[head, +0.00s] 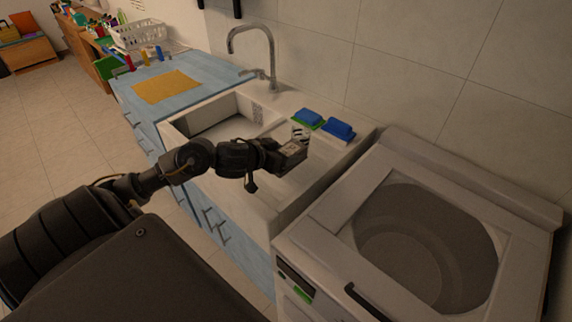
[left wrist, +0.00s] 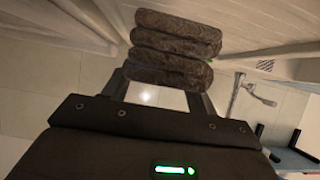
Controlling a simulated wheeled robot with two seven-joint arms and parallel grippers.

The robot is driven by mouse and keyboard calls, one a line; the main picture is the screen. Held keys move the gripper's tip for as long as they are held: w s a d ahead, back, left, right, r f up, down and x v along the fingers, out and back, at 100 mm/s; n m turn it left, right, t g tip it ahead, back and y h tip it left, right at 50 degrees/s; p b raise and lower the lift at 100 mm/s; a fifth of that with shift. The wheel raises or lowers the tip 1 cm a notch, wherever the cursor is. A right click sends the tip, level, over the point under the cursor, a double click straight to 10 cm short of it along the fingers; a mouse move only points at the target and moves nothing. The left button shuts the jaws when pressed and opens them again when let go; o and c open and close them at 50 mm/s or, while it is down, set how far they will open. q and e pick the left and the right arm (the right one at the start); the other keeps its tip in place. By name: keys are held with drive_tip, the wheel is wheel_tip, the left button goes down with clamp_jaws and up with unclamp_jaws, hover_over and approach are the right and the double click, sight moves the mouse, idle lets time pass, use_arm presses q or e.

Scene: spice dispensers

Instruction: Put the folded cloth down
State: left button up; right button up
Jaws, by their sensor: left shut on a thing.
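The folded cloth (left wrist: 172,47) is dark brown and mottled, with several thick rounded layers, and shows at the top middle of the left wrist view. My left gripper (head: 297,146) is shut on it. In the head view the gripper is over the right part of the white sink unit (head: 263,200), in front of the blue sponges. The cloth is hard to make out there, small and largely hidden by the gripper. I cannot tell whether it touches the sink unit. My right gripper is not in view.
Blue sponges (head: 339,129) lie at the sink's back right, near the wall. A faucet (head: 258,50) rises behind the basin. A washing machine (head: 420,230) stands at the right. A yellow cloth (head: 165,86) lies on the blue counter, with a white rack (head: 138,35) beyond.

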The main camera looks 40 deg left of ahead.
use_arm(q)
drive_tip(key=shift+w+d+f, duration=0.15)
drive_tip(key=shift+f, duration=0.05)
drive_tip(key=f, duration=0.1)
drive_tip(key=f+b, duration=0.1)
drive_tip(key=shift+w+d+f, duration=0.15)
drive_tip(key=shift+w+f, duration=0.1)
drive_tip(key=shift+f, duration=0.15)
drive_tip(key=shift+f+b, duration=0.3)
drive_tip(key=shift+f, duration=0.1)
drive_tip(key=o, duration=1)
drive_tip(key=shift+o, duration=0.2)
